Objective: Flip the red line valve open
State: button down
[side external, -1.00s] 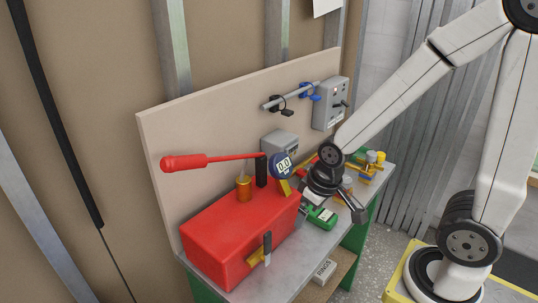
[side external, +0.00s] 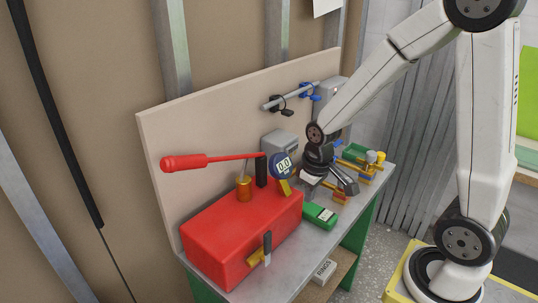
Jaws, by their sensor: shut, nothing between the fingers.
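My gripper (side external: 347,186) is shut and empty, pointing down just above the grey bench top, right of the red pump box. Brass and yellow fittings (side external: 338,195) show just below its fingers; I cannot tell whether they touch. More brass fittings with yellow caps (side external: 373,163) stand farther right. A red-handled lever (side external: 190,161) sticks out left above the red box (side external: 240,235).
A round gauge (side external: 281,166) reading 0.0 stands by the box. A green device (side external: 320,215) lies on the bench (side external: 295,262). A grey box (side external: 280,144) and a pipe with blue clips (side external: 290,95) are on the back board (side external: 215,130).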

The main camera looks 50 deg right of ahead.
jog(key=w+d+t, duration=0.1)
jog(key=w+d, duration=0.3)
jog(key=d, duration=0.5)
jog(key=w+d, duration=0.5)
jog(key=d, duration=0.5)
jog(key=w+d+t, duration=0.1)
jog(key=w+d, duration=0.3)
jog(key=d, duration=0.6)
jog(key=shift+w+d+t, duration=0.2)
jog(key=shift+t, duration=0.1)
jog(key=shift+f, duration=0.2)
jog(key=shift+x, duration=4.9)
jog(key=shift+a, duration=0.1)
